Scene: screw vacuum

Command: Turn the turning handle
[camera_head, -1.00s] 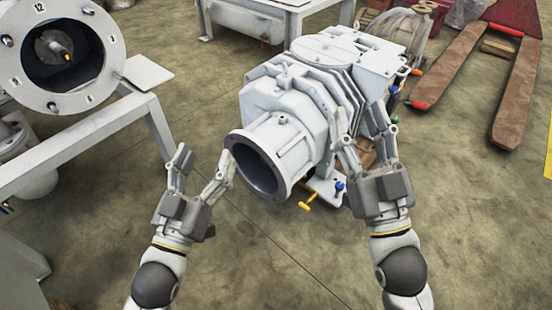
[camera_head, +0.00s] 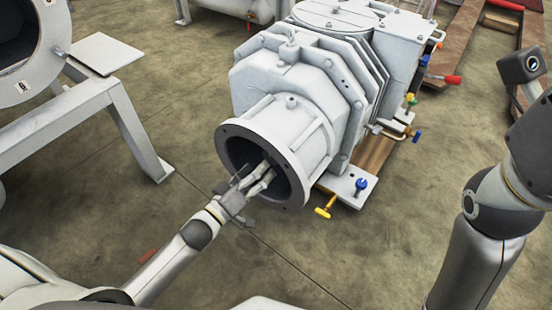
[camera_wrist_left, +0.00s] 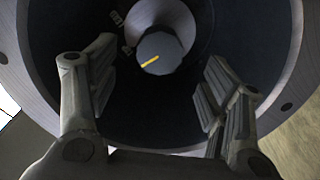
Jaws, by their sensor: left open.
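My left gripper (camera_head: 262,174) reaches into the round opening of the white machine's front flange (camera_head: 227,135). Its fingers are apart in the left wrist view (camera_wrist_left: 160,62), with nothing between them. Deep inside the dark bore (camera_wrist_left: 150,105), a round grey knob (camera_wrist_left: 160,53) with a yellow mark sits on a pale round part, ahead of the fingertips. This looks like the turning handle; the head view does not show it. The right arm (camera_head: 475,250) stands at the right, but its gripper's fingers are not visible.
The machine (camera_head: 285,75) has small yellow (camera_head: 325,207) and blue (camera_head: 361,185) valve handles low on its right. A grey ring-shaped unit (camera_head: 50,45) on a frame (camera_head: 125,110) stands at the left. Floor is open in front.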

